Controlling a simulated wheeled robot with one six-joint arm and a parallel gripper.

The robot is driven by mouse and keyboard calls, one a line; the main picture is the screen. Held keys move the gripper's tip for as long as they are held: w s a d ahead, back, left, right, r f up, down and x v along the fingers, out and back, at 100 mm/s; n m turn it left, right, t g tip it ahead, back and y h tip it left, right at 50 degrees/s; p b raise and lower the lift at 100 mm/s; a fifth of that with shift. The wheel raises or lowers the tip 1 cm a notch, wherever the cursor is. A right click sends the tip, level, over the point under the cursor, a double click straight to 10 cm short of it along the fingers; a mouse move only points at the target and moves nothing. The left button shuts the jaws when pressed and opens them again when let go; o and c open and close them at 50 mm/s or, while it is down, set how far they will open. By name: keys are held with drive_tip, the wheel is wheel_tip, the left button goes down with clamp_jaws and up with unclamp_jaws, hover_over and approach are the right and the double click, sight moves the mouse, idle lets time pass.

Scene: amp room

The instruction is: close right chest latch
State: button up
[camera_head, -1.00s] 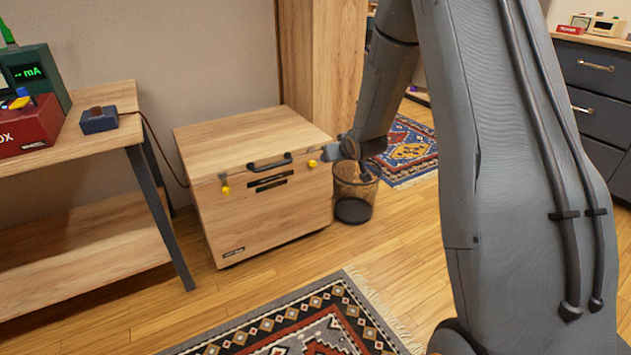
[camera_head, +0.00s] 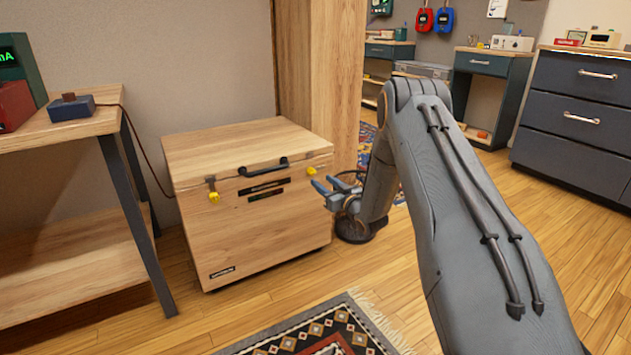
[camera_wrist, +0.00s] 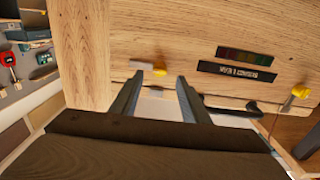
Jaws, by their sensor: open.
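The wooden chest (camera_head: 265,235) stands on the floor with its lid down. The right chest latch (camera_head: 311,170) has a yellow knob near the front's upper right; in the wrist view its knob (camera_wrist: 160,68) juts sideways from a pale metal piece. The left latch (camera_head: 213,192) has its yellow knob hanging down; it also shows in the wrist view (camera_wrist: 300,90). My gripper (camera_head: 321,183) is open and empty, in front of the chest just below the right latch. In the wrist view, which is upside down, the right latch's knob lies ahead between the fingertips (camera_wrist: 159,78), apparently untouched.
A dark handle (camera_head: 263,167) sits between the latches. A wooden workbench (camera_head: 70,127) is at left and a patterned rug (camera_head: 330,335) in front.

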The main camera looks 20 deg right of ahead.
sight(314, 174)
drive_tip(key=b+x, duration=0.2)
drive_tip(key=x, duration=0.4)
drive_tip(key=c, duration=1.1)
